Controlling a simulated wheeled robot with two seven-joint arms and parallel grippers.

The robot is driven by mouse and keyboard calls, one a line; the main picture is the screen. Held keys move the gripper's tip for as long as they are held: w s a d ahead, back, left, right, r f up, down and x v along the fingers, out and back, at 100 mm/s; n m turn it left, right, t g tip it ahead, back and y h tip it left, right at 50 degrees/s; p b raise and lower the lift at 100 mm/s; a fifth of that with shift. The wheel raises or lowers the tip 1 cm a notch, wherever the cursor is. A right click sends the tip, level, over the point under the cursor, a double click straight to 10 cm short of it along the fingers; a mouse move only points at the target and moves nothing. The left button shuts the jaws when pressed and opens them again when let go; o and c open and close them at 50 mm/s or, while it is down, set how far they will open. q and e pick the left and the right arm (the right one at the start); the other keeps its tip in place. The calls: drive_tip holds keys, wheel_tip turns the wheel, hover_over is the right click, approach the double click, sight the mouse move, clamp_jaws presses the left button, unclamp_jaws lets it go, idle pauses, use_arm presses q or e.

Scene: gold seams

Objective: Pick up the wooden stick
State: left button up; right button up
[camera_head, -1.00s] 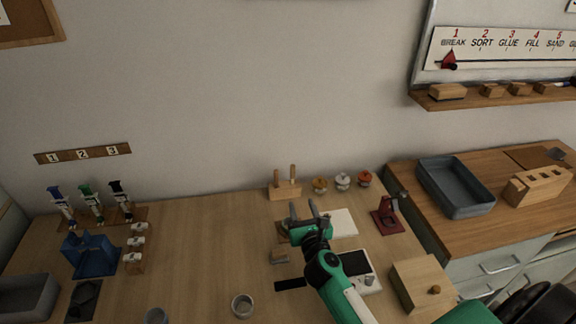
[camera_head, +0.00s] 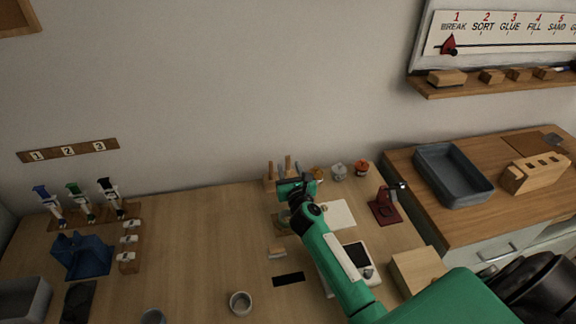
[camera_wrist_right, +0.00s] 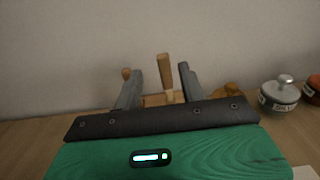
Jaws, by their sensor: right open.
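Two upright wooden sticks stand in a small wooden holder (camera_head: 268,185) at the back of the table. One wooden stick (camera_head: 288,163) shows just above my right gripper (camera_head: 286,172) in the head view. In the right wrist view this wooden stick (camera_wrist_right: 165,77) stands between the two open grey fingers of my right gripper (camera_wrist_right: 160,74), apart from both. The other stick's rounded top (camera_wrist_right: 126,73) shows by the left finger. The sticks' lower ends and most of the holder are hidden by my gripper. My left gripper is not in view.
Lidded jars (camera_head: 338,172) stand right of the holder. A dark red stand (camera_head: 385,206), a white scale (camera_head: 357,258) and a wooden box (camera_head: 417,268) lie to the right. A blue holder (camera_head: 80,256) is at left. The table's middle left is clear.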

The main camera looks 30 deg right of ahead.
sight(289, 162)
drive_tip(key=x, duration=0.5)
drive_tip(key=shift+d+f, duration=0.15)
drive_tip(key=shift+d, duration=0.1)
clamp_jaws()
